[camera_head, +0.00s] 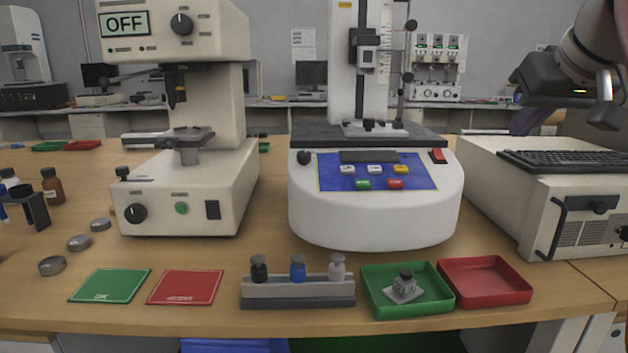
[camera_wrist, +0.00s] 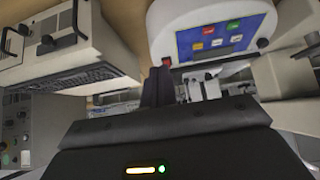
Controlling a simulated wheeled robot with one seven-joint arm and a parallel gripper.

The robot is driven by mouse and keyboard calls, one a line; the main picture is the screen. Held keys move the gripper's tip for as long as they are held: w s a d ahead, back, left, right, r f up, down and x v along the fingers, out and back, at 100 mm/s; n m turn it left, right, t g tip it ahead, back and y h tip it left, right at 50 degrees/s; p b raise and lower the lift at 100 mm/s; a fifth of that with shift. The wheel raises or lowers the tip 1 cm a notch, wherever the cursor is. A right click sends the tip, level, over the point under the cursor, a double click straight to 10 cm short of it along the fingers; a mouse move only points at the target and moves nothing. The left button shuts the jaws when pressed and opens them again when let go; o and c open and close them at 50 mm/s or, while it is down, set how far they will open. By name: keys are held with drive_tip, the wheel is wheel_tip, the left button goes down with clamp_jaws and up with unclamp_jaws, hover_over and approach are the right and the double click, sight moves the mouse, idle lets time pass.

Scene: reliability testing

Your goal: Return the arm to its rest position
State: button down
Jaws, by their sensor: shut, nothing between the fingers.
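My arm reaches in at the upper right of the head view. In the wrist view my gripper's dark fingers (camera_wrist: 157,84) are together, shut and empty. The dark hand body fills the lower part of that view and hides what lies behind it. The tester's blue button panel (camera_wrist: 214,35) shows above the fingers, upside down.
A beige tester with an OFF display (camera_head: 190,185) stands at left. A vial rack (camera_head: 298,292), a green tray (camera_head: 410,307) holding a small metal part, and a red tray (camera_head: 484,293) lie at the front edge. Green (camera_head: 110,285) and red (camera_head: 186,287) mats lie left of the rack.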

drive_tip(key=s+a+f+g, duration=0.1)
drive_tip(key=s+a+f, duration=0.3)
drive_tip(key=f, duration=0.7)
drive_tip(key=s+a+f+g, duration=0.1)
drive_tip(key=s+a+f, duration=0.4)
drive_tip(key=f, duration=0.7)
drive_tip(key=s+a+f, duration=0.5)
drive_tip(key=s+f, duration=0.2)
drive_tip(key=f, duration=0.5)
drive_tip(key=shift+s+a+f+g, duration=0.15)
drive_tip(key=shift+s+a+g, duration=0.05)
drive_tip(key=shift+s+g, duration=0.2)
